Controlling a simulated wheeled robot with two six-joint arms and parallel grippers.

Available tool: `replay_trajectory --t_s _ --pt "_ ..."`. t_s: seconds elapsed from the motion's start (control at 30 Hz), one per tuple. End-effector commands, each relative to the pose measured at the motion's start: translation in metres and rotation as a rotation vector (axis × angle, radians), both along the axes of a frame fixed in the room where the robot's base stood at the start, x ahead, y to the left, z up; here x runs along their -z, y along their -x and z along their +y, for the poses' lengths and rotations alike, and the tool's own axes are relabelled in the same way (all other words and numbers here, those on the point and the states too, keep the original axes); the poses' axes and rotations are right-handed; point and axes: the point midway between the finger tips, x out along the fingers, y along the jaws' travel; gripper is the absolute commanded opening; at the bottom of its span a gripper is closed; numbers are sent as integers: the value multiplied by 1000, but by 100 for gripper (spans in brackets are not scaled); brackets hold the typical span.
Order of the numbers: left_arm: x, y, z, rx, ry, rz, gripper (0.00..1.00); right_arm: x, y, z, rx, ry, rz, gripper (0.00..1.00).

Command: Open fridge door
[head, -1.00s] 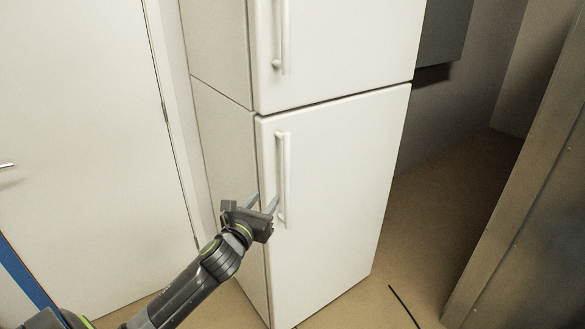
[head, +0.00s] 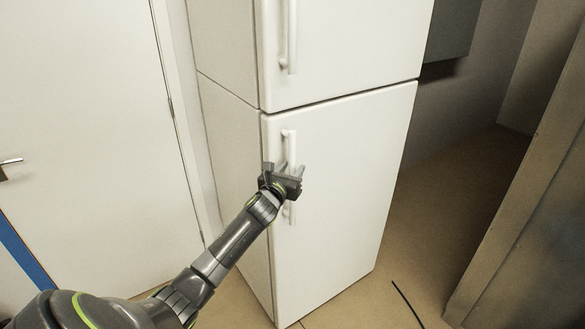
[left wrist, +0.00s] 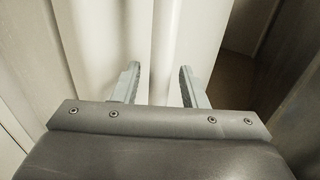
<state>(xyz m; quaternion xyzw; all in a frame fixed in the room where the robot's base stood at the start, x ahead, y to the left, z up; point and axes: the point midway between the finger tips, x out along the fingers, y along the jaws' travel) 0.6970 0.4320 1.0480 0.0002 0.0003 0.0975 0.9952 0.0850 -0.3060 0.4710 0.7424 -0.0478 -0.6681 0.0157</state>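The white fridge has an upper door (head: 350,45) and a lower door (head: 345,190), both shut. The lower door has a vertical white bar handle (head: 291,212) near its left edge. My left gripper (head: 291,168) is at the middle of this handle and hides part of it. In the left wrist view its two fingers (left wrist: 160,85) are apart, with pale upright surfaces beyond the gap. I cannot tell whether the fingers touch the handle. My right gripper is not in view.
The upper door has its own handle (head: 289,35). A white room door (head: 85,130) stands to the left, and a grey metal panel (head: 530,220) to the right. The brown floor (head: 420,240) between fridge and panel is mostly clear, with a thin black strip on it.

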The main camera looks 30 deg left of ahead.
Motion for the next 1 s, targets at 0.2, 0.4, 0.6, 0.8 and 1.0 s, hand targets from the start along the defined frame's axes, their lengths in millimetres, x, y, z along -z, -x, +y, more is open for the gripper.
replay_trajectory --t_s 0.2,0.4,0.6,0.8,1.0 --pt "0 -10 2 1 1 -1 39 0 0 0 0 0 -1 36" --pt "0 -11 2 1 0 0 39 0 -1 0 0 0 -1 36" --pt "0 -10 2 0 0 0 23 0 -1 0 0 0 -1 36" --pt "0 -10 2 0 1 0 0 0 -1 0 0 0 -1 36" --pt "0 -10 2 0 1 0 0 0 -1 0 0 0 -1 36"
